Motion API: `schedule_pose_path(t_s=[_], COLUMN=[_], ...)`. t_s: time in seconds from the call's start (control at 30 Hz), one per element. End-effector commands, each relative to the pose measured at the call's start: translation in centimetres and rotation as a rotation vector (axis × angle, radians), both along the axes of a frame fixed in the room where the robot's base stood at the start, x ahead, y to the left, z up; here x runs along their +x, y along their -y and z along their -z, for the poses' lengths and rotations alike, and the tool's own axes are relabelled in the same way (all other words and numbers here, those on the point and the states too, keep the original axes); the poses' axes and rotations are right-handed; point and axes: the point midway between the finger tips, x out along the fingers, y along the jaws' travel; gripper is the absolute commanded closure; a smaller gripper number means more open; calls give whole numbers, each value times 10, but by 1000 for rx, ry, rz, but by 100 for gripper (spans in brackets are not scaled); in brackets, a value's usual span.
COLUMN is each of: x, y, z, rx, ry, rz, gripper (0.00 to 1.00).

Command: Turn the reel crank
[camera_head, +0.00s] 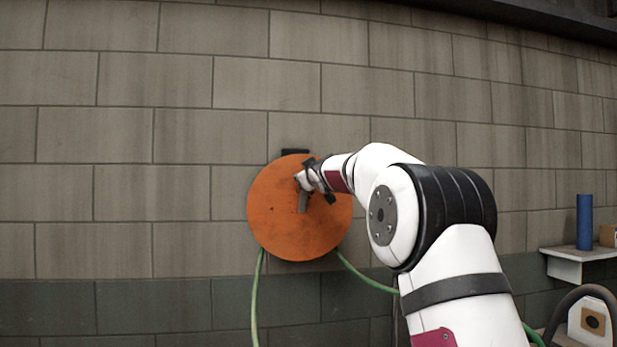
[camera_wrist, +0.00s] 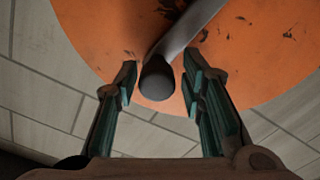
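The orange round reel (camera_head: 285,228) is mounted on the block wall, and it fills the top of the wrist view (camera_wrist: 100,28). Its grey crank (camera_head: 302,203) shows partly beside my gripper (camera_head: 308,182), which is in front of the upper part of the disc. In the wrist view the crank arm (camera_wrist: 190,27) runs from the upper right down to a dark rounded handle end (camera_wrist: 157,80). The fingers of my gripper (camera_wrist: 160,76) are open, one on each side of this handle. A narrow gap shows on both sides, so they do not appear to touch it.
Green hose (camera_head: 255,300) hangs below the reel on both sides. A white shelf (camera_head: 567,270) at the right holds a blue cylinder (camera_head: 584,222) and a cardboard box (camera_head: 608,235). The wall (camera_head: 120,190) left of the reel is clear.

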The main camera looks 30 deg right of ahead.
Motion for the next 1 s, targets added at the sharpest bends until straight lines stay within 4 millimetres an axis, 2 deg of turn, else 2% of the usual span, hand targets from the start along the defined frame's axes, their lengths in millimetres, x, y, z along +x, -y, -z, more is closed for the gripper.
schedule_pose_path(t_s=[0.33, 0.47, 0.67, 1.0], x=[-1, -8, -34, -92], y=[0, -4, -10, -27], z=[-2, -3, -2, -2], rx=[-2, -4, -3, 0], ry=[2, 3, 2, 4], rz=[1, -1, 0, -2], gripper=[56, 56, 56, 56])
